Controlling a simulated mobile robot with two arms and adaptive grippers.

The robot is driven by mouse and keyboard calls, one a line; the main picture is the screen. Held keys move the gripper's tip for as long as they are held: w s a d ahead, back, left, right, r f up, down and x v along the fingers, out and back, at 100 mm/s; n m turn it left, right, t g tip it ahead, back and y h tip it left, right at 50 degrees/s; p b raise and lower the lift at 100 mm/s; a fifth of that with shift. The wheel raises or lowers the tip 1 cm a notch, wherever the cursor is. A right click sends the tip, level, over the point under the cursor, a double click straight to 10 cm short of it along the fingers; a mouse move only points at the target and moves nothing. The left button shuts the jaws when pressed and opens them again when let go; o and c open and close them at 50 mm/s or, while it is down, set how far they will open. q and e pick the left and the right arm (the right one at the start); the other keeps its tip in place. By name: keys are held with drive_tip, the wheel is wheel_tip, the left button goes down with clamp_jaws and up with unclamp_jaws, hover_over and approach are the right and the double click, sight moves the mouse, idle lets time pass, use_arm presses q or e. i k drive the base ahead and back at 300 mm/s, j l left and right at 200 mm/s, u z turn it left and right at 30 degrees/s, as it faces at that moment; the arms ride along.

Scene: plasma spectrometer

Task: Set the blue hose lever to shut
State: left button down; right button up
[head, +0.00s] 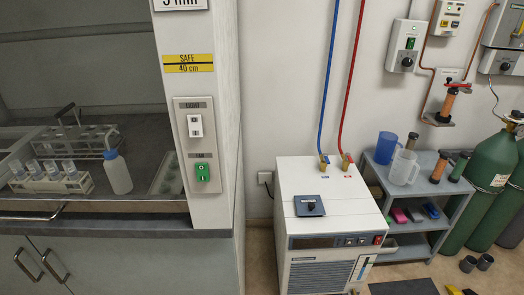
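A blue hose (328,90) runs down the wall to a brass fitting (324,162) on the top rear of a white chiller box (325,215). The blue hose lever is too small at this fitting for me to tell its position. A red hose (351,90) runs down to a similar brass fitting (346,161) just to the right. Neither of my grippers is in view.
A fume hood (205,120) stands left of the chiller, with a narrow gap between them. A grey shelf cart (405,195) with jugs stands close on the right. Green gas cylinders (490,180) stand at the far right. A dark mat (405,287) lies on the floor.

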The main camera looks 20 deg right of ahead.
sight(325, 157)
drive_tip(key=l+u, duration=0.35)
drive_tip(key=l, duration=0.15)
drive_tip(key=l+u, duration=0.35)
drive_tip(key=l, duration=0.2)
drive_tip(key=l+u, duration=0.35)
drive_tip(key=l, duration=0.15)
drive_tip(key=k+l+u, duration=0.15)
drive_tip(key=l+u, duration=0.15)
drive_tip(key=l, duration=0.2)
drive_tip(key=k+l+u, duration=0.2)
drive_tip(key=l+u, duration=0.15)
drive_tip(key=l, duration=0.15)
